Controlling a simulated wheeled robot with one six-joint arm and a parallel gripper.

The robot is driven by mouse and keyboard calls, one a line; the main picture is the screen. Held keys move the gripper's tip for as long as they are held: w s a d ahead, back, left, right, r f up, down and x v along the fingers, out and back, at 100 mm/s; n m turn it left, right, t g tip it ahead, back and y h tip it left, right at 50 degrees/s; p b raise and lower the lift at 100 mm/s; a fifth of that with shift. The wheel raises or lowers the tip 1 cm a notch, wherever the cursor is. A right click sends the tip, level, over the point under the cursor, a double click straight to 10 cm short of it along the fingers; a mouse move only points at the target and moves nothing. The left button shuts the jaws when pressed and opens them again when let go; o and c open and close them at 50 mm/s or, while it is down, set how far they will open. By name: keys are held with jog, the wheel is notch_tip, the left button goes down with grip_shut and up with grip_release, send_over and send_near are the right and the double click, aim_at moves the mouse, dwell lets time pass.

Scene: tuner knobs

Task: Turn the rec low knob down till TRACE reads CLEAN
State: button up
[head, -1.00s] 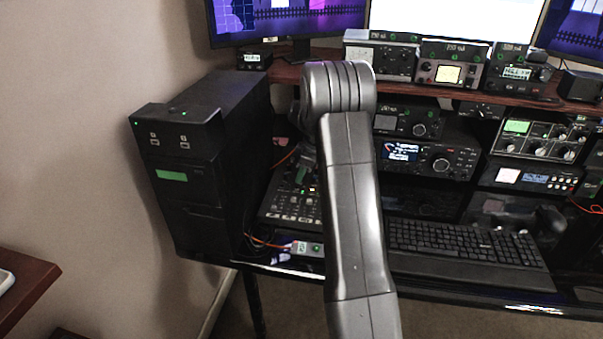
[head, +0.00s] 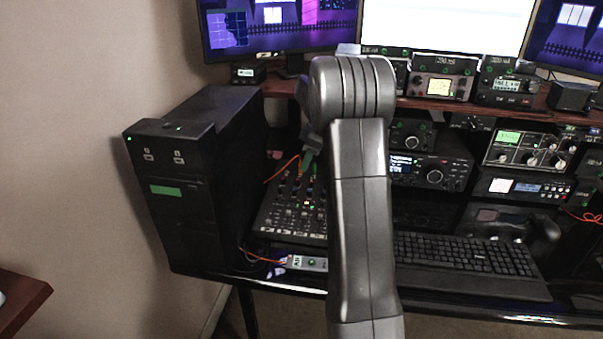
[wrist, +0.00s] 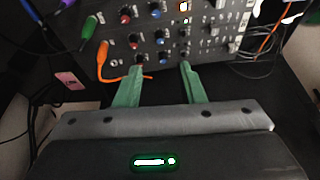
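A dark mixer panel (head: 290,212) with rows of small knobs lies on the desk, partly hidden behind my arm in the head view. In the wrist view the knob panel (wrist: 165,30) shows red, blue and grey knobs. Its labels are too small to read, so I cannot tell which knob is rec low. My gripper (wrist: 162,68) has two green fingers, spread apart, with their tips at the panel's near knobs. I cannot tell whether they touch a knob. In the head view one green finger (head: 310,150) shows beside my arm. I cannot make out a TRACE reading.
Orange plugs and cables (wrist: 104,52) stand on the panel's left side, close to the left finger. A black computer tower (head: 195,180) stands left of the mixer. A keyboard (head: 465,258) lies to the right, with radios (head: 430,172) behind it.

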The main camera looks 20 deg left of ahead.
aim_at(294, 189)
jog(key=shift+v, duration=1.15)
jog(key=x, duration=1.3)
jog(key=shift+a+f, duration=0.1)
jog(key=shift+f, duration=0.25)
